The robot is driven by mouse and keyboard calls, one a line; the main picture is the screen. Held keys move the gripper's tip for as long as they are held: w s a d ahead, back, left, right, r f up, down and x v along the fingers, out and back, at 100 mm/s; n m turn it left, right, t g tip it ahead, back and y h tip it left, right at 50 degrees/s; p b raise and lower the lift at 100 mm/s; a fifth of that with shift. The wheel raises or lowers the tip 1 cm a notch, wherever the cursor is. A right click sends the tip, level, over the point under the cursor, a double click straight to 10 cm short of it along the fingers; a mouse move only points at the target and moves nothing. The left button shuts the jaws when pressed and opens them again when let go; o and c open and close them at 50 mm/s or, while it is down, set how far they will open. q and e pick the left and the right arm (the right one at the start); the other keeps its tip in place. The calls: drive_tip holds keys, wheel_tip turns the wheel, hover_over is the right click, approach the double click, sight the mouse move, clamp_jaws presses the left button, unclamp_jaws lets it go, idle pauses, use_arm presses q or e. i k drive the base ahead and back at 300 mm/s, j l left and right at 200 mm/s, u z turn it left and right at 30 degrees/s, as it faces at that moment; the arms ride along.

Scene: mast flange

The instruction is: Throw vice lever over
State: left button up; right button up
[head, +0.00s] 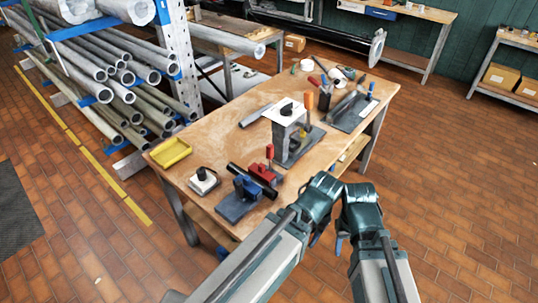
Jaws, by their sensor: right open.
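A vice stands near the front edge of the wooden workbench, with a blue part (241,193) and a red part (263,173). A dark tube (236,169) lies at the vice. A lever with a red grip (269,153) stands roughly upright behind the red part. My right gripper (340,246) hangs low in front of the bench, open and apart from the vice. My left gripper (316,238) is beside it, mostly hidden by its own wrist, so its jaws cannot be read. Both are to the right of the vice.
A yellow tray (170,153) and a small white-based block with a black knob (203,181) sit left of the vice. A white-topped fixture (289,112) stands behind it. Several tools lie at the far end. A pipe rack (120,75) stands left; floor at right is clear.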

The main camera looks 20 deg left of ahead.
sight(270, 147)
drive_tip(key=k, duration=0.6)
drive_tip(key=z, duration=1.5)
drive_tip(key=j+z, duration=0.15)
drive_tip(key=j, duration=0.15)
drive_tip(key=k+j+z, duration=0.15)
drive_tip(key=j, duration=0.15)
drive_tip(key=k+j, duration=0.15)
drive_tip(key=j, duration=0.3)
drive_tip(key=k+j, duration=0.1)
drive_tip(key=j, duration=0.4)
drive_tip(key=k+j, duration=0.15)
drive_tip(key=j, duration=0.3)
drive_tip(key=k+j, duration=0.15)
drive_tip(key=j, duration=0.3)
drive_tip(key=k+j, duration=0.15)
drive_tip(key=j, duration=0.3)
drive_tip(key=k+j, duration=0.1)
drive_tip(key=j, duration=0.4)
drive_tip(key=k+j, duration=0.15)
drive_tip(key=j, duration=0.3)
drive_tip(key=k+j, duration=0.15)
drive_tip(key=j, duration=0.3)
